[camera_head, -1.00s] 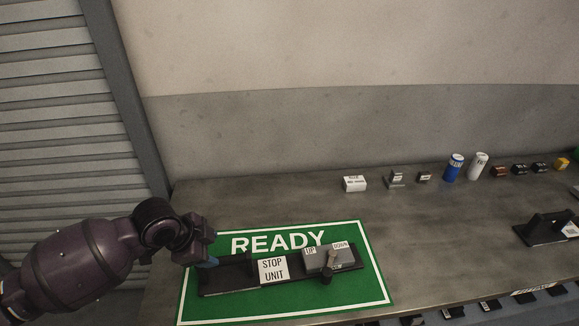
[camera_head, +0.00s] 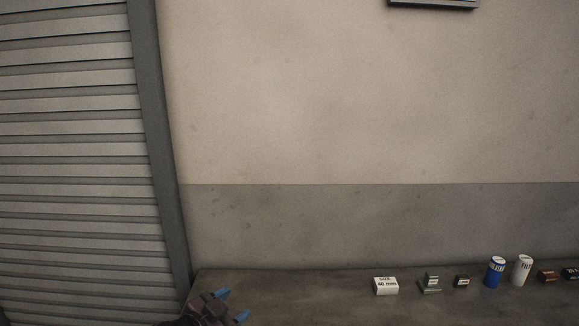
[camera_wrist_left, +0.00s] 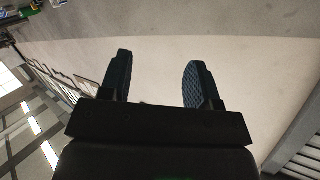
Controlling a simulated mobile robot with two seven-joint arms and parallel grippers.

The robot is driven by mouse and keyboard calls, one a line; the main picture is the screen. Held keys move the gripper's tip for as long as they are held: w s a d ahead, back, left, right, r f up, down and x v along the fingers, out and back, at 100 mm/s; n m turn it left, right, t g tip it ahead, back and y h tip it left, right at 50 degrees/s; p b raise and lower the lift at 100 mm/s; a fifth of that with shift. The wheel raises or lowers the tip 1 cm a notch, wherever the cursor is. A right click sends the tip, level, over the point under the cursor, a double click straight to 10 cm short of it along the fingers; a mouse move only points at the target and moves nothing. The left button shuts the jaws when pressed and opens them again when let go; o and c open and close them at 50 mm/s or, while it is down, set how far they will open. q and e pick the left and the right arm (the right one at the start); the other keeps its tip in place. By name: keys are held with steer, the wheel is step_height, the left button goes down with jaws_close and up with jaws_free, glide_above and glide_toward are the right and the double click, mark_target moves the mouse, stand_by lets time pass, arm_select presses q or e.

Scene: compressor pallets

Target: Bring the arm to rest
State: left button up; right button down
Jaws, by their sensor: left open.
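My left gripper (camera_head: 233,305) is at the bottom of the head view, over the left end of the grey workbench (camera_head: 330,300). Its two blue-tipped fingers are spread apart with nothing between them. The left wrist view also shows the open, empty jaws (camera_wrist_left: 156,80), with the pale wall behind them. Most of my left arm is below the head picture. My right gripper is not in view.
On the bench stand a white box (camera_head: 385,286), small grey parts (camera_head: 430,284), a blue can (camera_head: 496,271), a white can (camera_head: 522,270) and dark blocks (camera_head: 548,276). A slatted shutter (camera_head: 70,160) is at left. The wall (camera_head: 330,100) rises behind the bench.

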arm_select(q)
steer(key=s+a+f+n+y, duration=0.2)
steer(key=s+a+f+n, duration=0.1)
steer(key=s+a+f, duration=0.1)
steer(key=s+a+f+n+y, duration=0.2)
steer(key=s+a+f, duration=0.3)
steer(key=s+f, duration=0.2)
steer(key=s+a+f+n+y+b, duration=0.1)
steer(key=s+a+f+n+y, duration=0.2)
steer(key=s+a+f, duration=0.2)
steer(key=shift+s+f+n+t, duration=0.2)
steer(key=shift+n+t, duration=0.1)
steer(key=shift+t, duration=0.1)
steer(key=s+a+f+n+g+y, duration=0.1)
steer(key=s+f, duration=0.4)
steer(key=s, duration=0.2)
steer(key=shift+s+a+g, duration=0.25)
steer(key=shift+s+g, duration=0.15)
